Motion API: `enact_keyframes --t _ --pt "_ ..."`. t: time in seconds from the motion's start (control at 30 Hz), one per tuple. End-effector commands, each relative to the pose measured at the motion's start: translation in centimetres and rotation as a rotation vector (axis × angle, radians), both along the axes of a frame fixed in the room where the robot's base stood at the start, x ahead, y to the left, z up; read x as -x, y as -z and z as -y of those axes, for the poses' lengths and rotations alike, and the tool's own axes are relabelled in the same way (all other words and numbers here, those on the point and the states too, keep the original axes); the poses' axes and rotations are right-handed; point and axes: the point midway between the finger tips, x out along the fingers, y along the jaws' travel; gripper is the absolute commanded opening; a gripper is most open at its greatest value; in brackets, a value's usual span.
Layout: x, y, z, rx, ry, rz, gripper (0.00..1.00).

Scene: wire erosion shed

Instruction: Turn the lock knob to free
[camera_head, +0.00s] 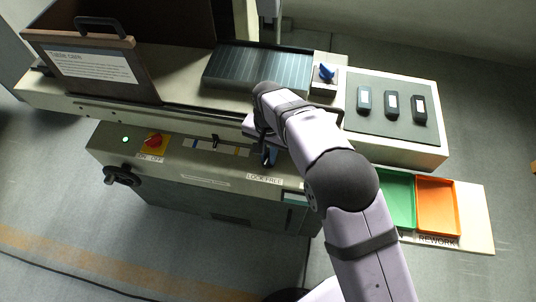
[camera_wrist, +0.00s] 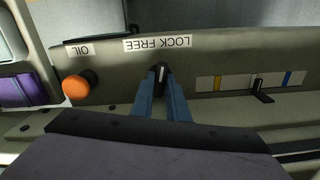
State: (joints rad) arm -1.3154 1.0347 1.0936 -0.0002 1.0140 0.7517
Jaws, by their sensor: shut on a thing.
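The lock knob (camera_wrist: 161,70) is small and dark with a pale line on it. It sits on the machine's front panel beside the LOCK FREE label (camera_wrist: 158,43), which reads upside down in the wrist view. My gripper (camera_wrist: 161,90) has its blue fingers closed around the knob. The pale line runs roughly straight up and down in the wrist view; which word it favours I cannot tell. In the head view the LOCK FREE label (camera_head: 264,180) is just below my gripper (camera_head: 268,158), and the knob is hidden by the fingers.
An orange button (camera_wrist: 80,87) by the OIL label and a black slider lever (camera_wrist: 260,90) flank the knob. A red switch (camera_head: 153,141) and a crank handle (camera_head: 120,176) are left on the panel. Green (camera_head: 398,199) and orange (camera_head: 437,207) trays lie right.

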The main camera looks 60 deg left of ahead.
Motion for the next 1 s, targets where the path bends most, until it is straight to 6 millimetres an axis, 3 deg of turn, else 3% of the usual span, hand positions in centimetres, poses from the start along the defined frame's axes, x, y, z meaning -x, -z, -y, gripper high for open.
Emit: enact_keyframes --t 1.0 --pt "-0.05 -0.16 -0.1 -0.003 -0.896 0.002 0.0"
